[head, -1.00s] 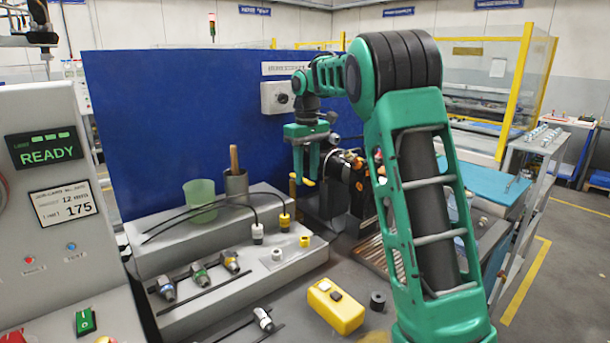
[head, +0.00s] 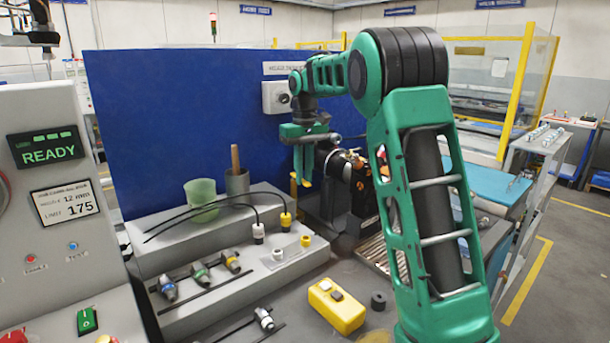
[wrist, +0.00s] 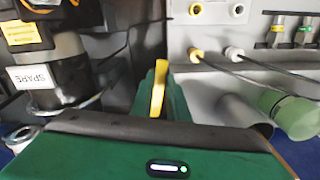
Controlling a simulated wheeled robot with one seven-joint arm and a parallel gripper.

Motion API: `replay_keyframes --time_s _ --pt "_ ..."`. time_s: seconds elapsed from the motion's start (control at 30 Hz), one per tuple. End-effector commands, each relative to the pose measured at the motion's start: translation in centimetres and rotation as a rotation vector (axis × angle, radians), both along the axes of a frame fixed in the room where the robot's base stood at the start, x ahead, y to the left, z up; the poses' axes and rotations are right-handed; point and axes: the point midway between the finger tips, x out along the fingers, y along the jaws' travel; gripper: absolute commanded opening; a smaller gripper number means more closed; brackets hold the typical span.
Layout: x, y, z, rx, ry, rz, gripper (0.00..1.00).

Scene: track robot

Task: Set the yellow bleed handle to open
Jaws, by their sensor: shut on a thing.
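The yellow bleed handle (wrist: 158,88) shows in the wrist view as a narrow upright yellow bar at the green fingertips. My gripper (wrist: 157,95) is shut on it. In the head view my gripper (head: 303,172) points down in front of the blue panel, beside the dark machinery. A small yellow part of the handle (head: 306,183) shows at the fingertips there. The fingers hide most of the handle and its mount, and I cannot read its open or closed marking.
A grey stepped bench (head: 215,300) with cables and fittings lies left of my gripper. A green cup (head: 201,200) and a grey cup (head: 237,182) stand on it. A yellow box (head: 336,306) and a black ring (head: 378,300) lie in front. Dark machinery (wrist: 60,75) is close by.

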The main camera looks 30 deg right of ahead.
Motion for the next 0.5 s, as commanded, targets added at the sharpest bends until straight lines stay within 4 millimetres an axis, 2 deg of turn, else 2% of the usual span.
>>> replay_keyframes --time_s 0.5 --pt "0.8 3.3 0.0 -0.001 0.000 -0.483 0.00"
